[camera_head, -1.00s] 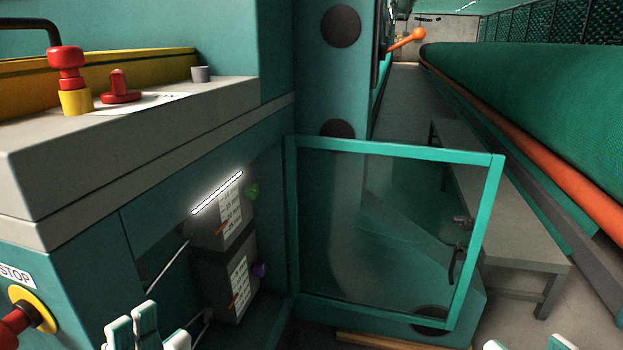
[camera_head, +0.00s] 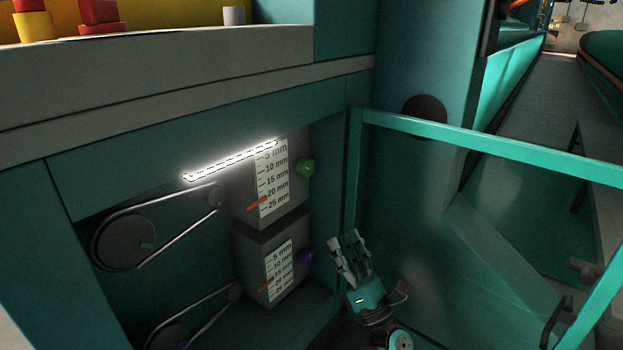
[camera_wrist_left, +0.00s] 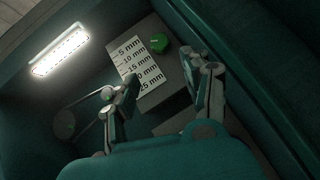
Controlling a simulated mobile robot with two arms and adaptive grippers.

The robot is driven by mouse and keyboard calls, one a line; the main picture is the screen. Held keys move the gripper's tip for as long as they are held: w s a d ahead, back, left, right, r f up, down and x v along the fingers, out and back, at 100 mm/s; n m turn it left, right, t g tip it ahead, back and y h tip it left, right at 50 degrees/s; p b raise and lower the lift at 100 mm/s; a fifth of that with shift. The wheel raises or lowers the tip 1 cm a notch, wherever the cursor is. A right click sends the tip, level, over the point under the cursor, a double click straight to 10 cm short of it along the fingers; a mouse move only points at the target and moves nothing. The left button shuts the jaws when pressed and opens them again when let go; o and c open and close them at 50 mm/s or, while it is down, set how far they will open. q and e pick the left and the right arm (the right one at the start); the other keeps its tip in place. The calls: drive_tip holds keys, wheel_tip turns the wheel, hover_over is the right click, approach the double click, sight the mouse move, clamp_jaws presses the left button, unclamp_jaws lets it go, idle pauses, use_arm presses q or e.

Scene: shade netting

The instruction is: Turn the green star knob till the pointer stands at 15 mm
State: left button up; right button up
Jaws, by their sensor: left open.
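The green star knob (camera_head: 305,168) is on the right side of the upper grey box (camera_head: 290,210) in the open cabinet. The box's white scale (camera_head: 271,180) runs from 5 to 25 mm. Its orange pointer (camera_head: 257,203) stands low, around 20 to 25 mm; the exact reading is unclear. My left gripper (camera_head: 348,240) is open and empty, below and right of the green knob. In the left wrist view, the green knob (camera_wrist_left: 159,43) is ahead of the open fingers (camera_wrist_left: 158,68), apart from them. My right gripper is out of view.
A lower box with a second scale (camera_head: 278,268) and a purple knob (camera_head: 306,257) sits below. A lit lamp strip (camera_head: 230,161) is above. Belts and a pulley (camera_head: 122,243) are left. The open glazed door's teal frame (camera_head: 480,142) stands right of my left gripper.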

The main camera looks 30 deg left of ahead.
sight(310, 171)
use_arm(q)
drive_tip(key=b+x, duration=0.2)
drive_tip(key=x, duration=1.4)
drive_tip(key=shift+w+a+r, duration=0.1)
drive_tip(key=shift+a+r, duration=0.1)
drive_tip(key=shift+r, duration=0.15)
drive_tip(key=c, duration=0.9)
